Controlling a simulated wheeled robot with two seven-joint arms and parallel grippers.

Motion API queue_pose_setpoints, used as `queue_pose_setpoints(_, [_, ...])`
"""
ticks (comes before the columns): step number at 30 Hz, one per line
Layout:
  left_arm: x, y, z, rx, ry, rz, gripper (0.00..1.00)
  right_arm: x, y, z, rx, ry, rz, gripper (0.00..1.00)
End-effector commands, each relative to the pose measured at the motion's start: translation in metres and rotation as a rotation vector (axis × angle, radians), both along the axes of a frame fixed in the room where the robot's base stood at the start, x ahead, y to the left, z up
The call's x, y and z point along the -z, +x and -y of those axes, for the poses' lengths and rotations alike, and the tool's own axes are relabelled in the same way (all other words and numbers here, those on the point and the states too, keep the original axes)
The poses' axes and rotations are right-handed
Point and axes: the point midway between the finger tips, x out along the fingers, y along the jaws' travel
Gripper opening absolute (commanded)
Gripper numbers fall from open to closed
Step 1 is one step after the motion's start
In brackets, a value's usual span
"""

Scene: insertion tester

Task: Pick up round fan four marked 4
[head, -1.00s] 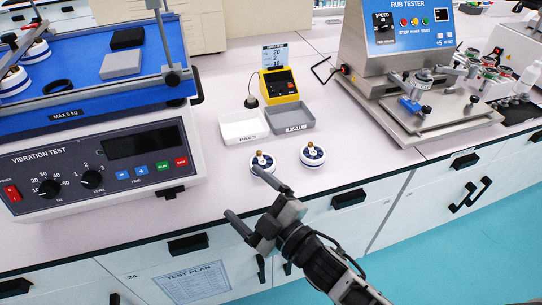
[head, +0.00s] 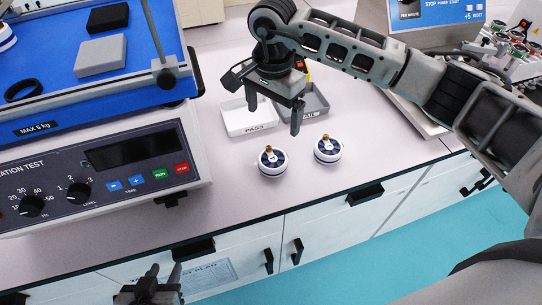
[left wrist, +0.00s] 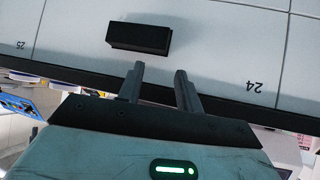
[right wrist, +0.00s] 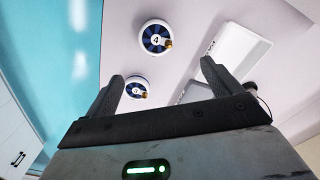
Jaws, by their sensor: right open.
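Round fan four (right wrist: 155,39), white and dark blue with a brass post and a "4", stands on the bench in the right wrist view. It matches the left of two fans in the head view (head: 273,161). The other fan (head: 327,149) stands just right of it; its mark is too small to read surely. My right gripper (head: 274,112) is open and empty, above the bench beyond the fans, by the trays. My left gripper (head: 163,272) is low in front of the bench, open and empty; its wrist view shows a drawer front (left wrist: 210,55).
A white PASS tray (head: 240,122) and a grey tray (head: 316,101) lie behind the fans, partly hidden by my right arm. The vibration tester (head: 70,155) stands at left. The black bench edge (head: 215,230) is in front; bench around the fans is clear.

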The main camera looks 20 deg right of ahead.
Motion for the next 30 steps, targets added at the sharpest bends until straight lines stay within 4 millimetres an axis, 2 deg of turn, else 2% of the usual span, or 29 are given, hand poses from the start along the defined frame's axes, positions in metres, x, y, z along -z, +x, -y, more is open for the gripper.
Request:
queue_pose_setpoints(3, [0.015,-0.002,0.000,0.000,-0.002,-0.005,0.35,0.034,-0.002,-0.001,0.000,0.002,-0.005,0.90])
queue_pose_setpoints(6, [0.023,-0.002,0.002,0.002,-0.006,-0.007,0.35,0.057,-0.002,-0.001,0.001,0.004,-0.005,0.90])
queue_pose_setpoints(9, [0.022,0.000,0.005,0.006,-0.014,0.004,0.35,0.075,-0.002,-0.002,0.000,0.006,-0.005,0.90])
queue_pose_setpoints(13, [0.021,0.002,0.009,0.012,-0.022,0.012,0.35,0.088,-0.002,-0.002,0.000,0.008,-0.003,0.90])
queue_pose_setpoints(20, [0.020,0.001,0.008,0.017,-0.021,0.013,0.35,0.098,-0.003,-0.002,0.001,0.007,-0.004,0.90])
queue_pose_setpoints(27, [0.033,0.000,0.009,0.019,-0.021,0.009,0.35,0.135,-0.008,-0.001,0.001,0.009,-0.005,0.90])
queue_pose_setpoints(30, [0.035,0.000,0.010,0.022,-0.022,0.007,0.35,0.145,-0.007,-0.001,0.001,0.009,-0.003,0.90])
